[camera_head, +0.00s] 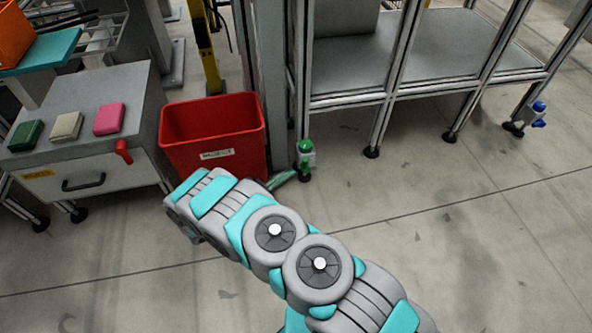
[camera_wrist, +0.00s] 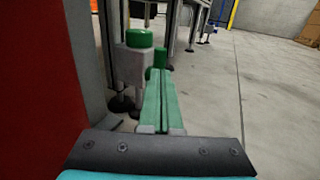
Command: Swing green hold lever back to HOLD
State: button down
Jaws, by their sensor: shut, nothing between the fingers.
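The green hold lever's grey housing with its green cap (camera_head: 305,146) sits low on the rack's left front post in the head view. In the wrist view the cap (camera_wrist: 139,38) tops the housing left of centre. A short green part (camera_wrist: 160,58), apparently the lever, sticks out beside it. My gripper (camera_wrist: 158,74) is shut and empty, its long green fingers together and pointing at the lever. The fingertips overlap the lever in view; I cannot tell whether they touch. In the head view my gripper (camera_head: 298,172) shows partly beyond my arm, beside the post foot.
A red bin (camera_head: 212,134) stands close left of the post; its wall (camera_wrist: 40,80) fills the left of the wrist view. A grey cabinet (camera_head: 85,105) with coloured blocks is further left. A blue lever unit (camera_head: 539,107) is on the rack's right post. The floor at right is clear.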

aim_at(303, 164)
jog(key=shift+x, duration=2)
jog(key=shift+r, duration=0.15)
